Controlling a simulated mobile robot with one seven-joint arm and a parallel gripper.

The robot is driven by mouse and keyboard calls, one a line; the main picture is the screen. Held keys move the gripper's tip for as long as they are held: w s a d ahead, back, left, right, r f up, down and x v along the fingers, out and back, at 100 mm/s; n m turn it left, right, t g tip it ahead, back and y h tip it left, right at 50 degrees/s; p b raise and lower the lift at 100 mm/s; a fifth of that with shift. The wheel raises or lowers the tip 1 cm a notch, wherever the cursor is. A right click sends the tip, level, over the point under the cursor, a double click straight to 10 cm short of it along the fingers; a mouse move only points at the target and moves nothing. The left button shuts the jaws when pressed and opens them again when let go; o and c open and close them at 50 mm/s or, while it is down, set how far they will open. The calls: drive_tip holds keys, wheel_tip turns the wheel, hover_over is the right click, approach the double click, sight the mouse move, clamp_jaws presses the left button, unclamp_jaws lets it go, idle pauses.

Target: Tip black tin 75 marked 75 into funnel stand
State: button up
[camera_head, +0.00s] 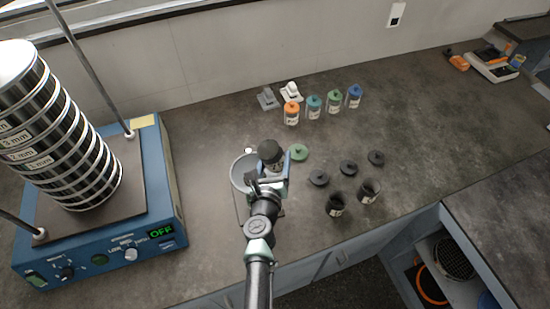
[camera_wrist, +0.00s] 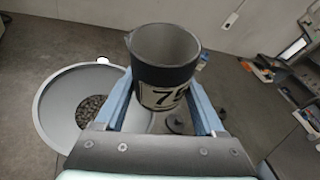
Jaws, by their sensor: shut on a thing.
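The black tin 75 (camera_head: 270,153) is held in my gripper (camera_head: 268,180). In the wrist view the tin (camera_wrist: 163,75) stands between both fingers, its open mouth in view and part of a white label reading 75 facing the camera. The inside wall looks grey; the bottom is hidden. The funnel stand's grey bowl (camera_head: 239,178) is just left of the tin in the head view, partly hidden by my gripper. In the wrist view the funnel (camera_wrist: 60,125) lies left of the tin, with brownish grains at its centre.
Several colour-lidded jars (camera_head: 314,107) stand behind. The blue sieve shaker (camera_head: 165,205) is at left, its display reading OFF.

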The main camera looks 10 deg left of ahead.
drive_tip(key=shift+s+a+r+p, duration=0.1)
drive_tip(key=shift+r+p, duration=0.25)
drive_tip(key=shift+p, duration=0.5)
drive_tip(key=p, duration=0.1)
drive_tip(key=m+g+p, duration=0.1)
drive_tip(key=p, duration=0.1)
drive_tip(key=shift+s+a+r+m+y, duration=0.2)
drive_tip(key=shift+a+m+y, duration=0.1)
drive_tip(key=shift+y, duration=0.1)
drive_tip(key=shift+s+a+f+m+g+p, duration=0.2)
drive_tip(key=shift+m+g+p, duration=0.25)
drive_tip(key=shift+p, duration=0.45)
drive_tip(key=shift+f, duration=0.15)
drive_tip(key=shift+f, duration=0.1)
